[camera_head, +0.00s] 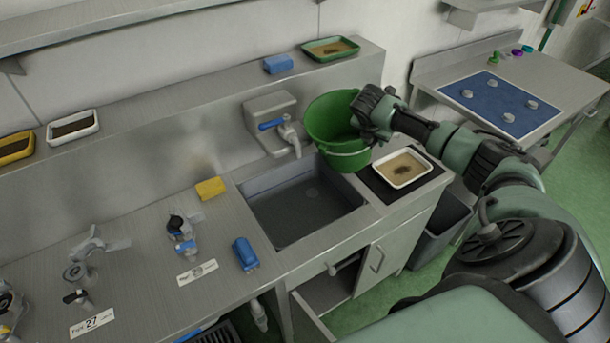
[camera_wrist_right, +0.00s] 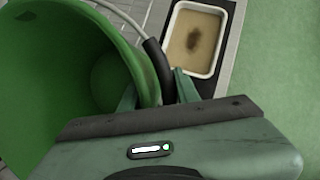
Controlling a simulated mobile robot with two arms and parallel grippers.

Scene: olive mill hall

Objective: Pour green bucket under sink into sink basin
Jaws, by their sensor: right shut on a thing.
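In the right wrist view the bucket (camera_wrist_right: 62,85) fills the left side, and my gripper (camera_wrist_right: 155,88) grips beside a dark handle grip. The inside that shows there is plain green; I cannot tell whether it holds liquid. The grey basin looks empty, with its drain visible. My left gripper is not in view.
A faucet with a blue lever (camera_head: 283,130) stands behind the basin, close left of the bucket. A white tray (camera_head: 403,168) with brown residue lies right of the basin. The cabinet door (camera_head: 378,259) below seems partly open.

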